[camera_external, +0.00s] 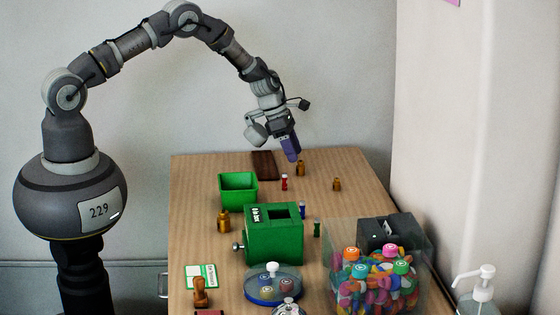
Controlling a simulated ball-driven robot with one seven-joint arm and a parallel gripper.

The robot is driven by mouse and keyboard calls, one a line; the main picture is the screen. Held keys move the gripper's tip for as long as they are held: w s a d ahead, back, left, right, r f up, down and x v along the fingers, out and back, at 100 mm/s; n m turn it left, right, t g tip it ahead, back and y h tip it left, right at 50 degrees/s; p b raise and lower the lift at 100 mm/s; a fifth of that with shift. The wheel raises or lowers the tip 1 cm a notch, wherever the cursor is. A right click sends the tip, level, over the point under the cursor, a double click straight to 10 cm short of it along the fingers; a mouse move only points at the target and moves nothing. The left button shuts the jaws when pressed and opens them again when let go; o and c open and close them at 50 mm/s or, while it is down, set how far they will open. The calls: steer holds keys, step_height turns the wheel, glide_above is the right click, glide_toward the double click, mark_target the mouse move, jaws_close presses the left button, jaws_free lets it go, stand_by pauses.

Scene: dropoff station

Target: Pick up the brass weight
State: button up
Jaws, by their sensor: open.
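Several brass weights of different sizes stand on the wooden table. The largest-looking brass weight (223,221) stands left of the green box. Another brass weight (300,168) stands at the back, close to my gripper in the picture. A smaller brass weight (337,184) stands to the right of that one. My gripper (292,158) is open and points down over the back of the table, just left of and above the back brass weight. Its fingers look purple and overlap closely from this side, so the gap between them is hidden. I see nothing held in it.
A small red-and-white item (284,182) stands near the gripper, with a dark brown slab (264,165) behind it. A green open bin (238,190) and a green box (273,235) stand mid-table. A clear container (378,270) of colourful pieces fills the front right.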

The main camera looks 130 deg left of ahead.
mark_target(300, 161)
steer(key=b+x, duration=0.1)
steer(key=x, duration=0.1)
steer(key=b+x, duration=0.1)
steer(key=x, duration=0.1)
steer(key=shift+w+f, duration=0.3)
steer(key=shift+w, duration=0.05)
steer(key=shift+r, duration=0.1)
jaws_close()
